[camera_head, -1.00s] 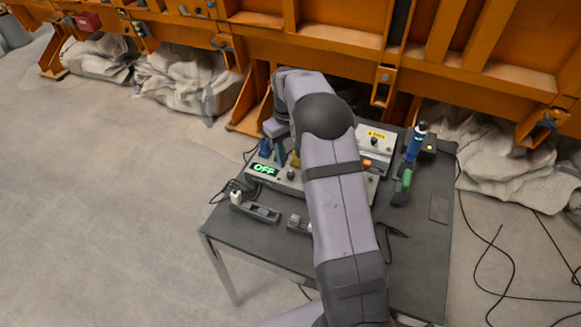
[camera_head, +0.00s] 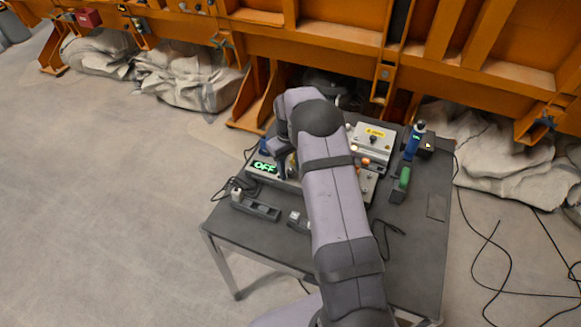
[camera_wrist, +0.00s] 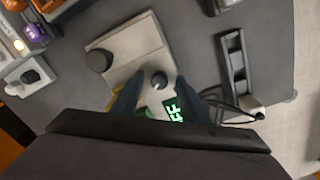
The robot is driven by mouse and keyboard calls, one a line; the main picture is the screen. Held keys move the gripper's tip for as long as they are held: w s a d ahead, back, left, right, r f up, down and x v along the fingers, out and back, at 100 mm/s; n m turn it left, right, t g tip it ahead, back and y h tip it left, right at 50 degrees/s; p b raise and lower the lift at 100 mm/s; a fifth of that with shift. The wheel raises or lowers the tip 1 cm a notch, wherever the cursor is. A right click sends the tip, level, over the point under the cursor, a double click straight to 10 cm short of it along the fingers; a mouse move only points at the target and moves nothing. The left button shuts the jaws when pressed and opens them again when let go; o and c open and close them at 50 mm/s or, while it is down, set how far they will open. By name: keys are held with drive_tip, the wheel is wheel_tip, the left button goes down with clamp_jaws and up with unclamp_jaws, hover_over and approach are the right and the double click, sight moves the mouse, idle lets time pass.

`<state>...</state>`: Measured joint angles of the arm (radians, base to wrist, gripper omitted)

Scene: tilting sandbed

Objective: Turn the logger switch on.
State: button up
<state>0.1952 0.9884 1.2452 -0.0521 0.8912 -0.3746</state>
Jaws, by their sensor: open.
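The logger is a pale box (camera_wrist: 130,45) on the grey table. Its green lit display (camera_head: 264,167) reads OFF in the head view; the wrist view shows part of the display (camera_wrist: 174,108) between my fingers. Beside the display is a small dark round knob with a light mark (camera_wrist: 159,81), which looks like the logger switch. My gripper (camera_wrist: 168,90) is open and empty. Its fingers point down at the box, one on each side of the knob's line; I cannot tell how far above it they are. In the head view my arm hides the knob.
A larger dark knob (camera_wrist: 98,61) sits on the same box. A grey slotted holder (camera_head: 255,207) lies at the table's left front. A white box with a yellow label (camera_head: 374,134), a green-handled tool (camera_head: 401,184) and a blue bottle-like item (camera_head: 414,140) stand at right.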

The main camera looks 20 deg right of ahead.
clamp_jaws()
drive_tip(key=m+b, duration=0.1)
drive_tip(key=m, duration=0.4)
drive_tip(key=shift+w+m, duration=0.1)
drive_tip(key=shift+m, duration=0.2)
drive_tip(key=m+b, duration=0.1)
drive_tip(key=m, duration=0.5)
drive_tip(key=shift+r+m, duration=0.1)
drive_tip(key=shift+m, duration=0.2)
idle(0.5)
unclamp_jaws()
